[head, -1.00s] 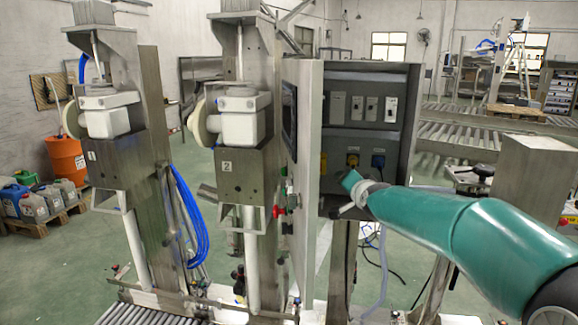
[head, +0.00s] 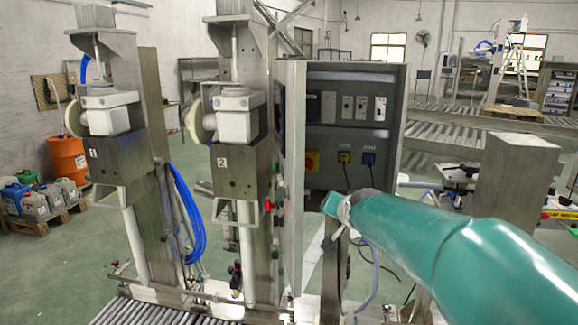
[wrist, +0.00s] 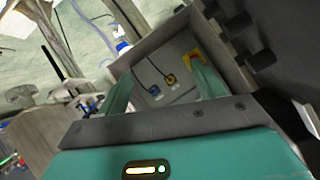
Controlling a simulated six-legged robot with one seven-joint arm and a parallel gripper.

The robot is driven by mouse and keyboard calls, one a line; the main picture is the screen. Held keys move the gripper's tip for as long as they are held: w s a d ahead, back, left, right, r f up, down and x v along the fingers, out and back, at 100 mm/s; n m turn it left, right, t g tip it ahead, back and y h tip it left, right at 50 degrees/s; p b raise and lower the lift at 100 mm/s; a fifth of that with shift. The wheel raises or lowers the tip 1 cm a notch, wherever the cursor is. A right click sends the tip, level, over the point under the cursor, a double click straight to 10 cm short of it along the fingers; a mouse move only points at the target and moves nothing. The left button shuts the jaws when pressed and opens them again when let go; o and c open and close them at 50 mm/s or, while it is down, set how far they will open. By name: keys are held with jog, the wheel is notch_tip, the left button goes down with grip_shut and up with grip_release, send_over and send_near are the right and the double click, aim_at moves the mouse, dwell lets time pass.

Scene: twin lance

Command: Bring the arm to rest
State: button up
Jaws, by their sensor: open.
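My teal arm reaches in from the lower right of the head view. Its end, with my gripper (head: 330,204), is in front of the lower part of the open grey control cabinet (head: 356,100); the fingers are hard to make out there. In the wrist view, my gripper (wrist: 160,84) has its two teal fingers wide apart, with nothing between them. The cabinet interior, with a red and yellow switch (wrist: 192,63) and plugged sockets, shows beyond the fingers. I see no contact with the cabinet.
The cabinet door (head: 294,165) stands nearly edge-on left of my arm's end. Two lance stations, 1 (head: 118,160) and 2 (head: 235,160), stand further left. A metal post (head: 512,190) rises behind my arm at right.

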jog(key=s+d+f+n+g, duration=0.1)
jog(key=s+f+g, duration=0.1)
jog(key=s, duration=0.9)
jog(key=s+d+f+n+g, duration=0.1)
jog(key=s+f, duration=0.3)
jog(key=s, duration=0.7)
jog(key=s+d+f+n+g, duration=0.1)
jog(key=s+f+n+g, duration=0.1)
jog(key=s, duration=1)
jog(key=shift+f+n+g+h, duration=0.3)
jog(key=shift+f+g+h, duration=0.1)
jog(key=shift+g, duration=0.2)
jog(key=shift+d, duration=0.15)
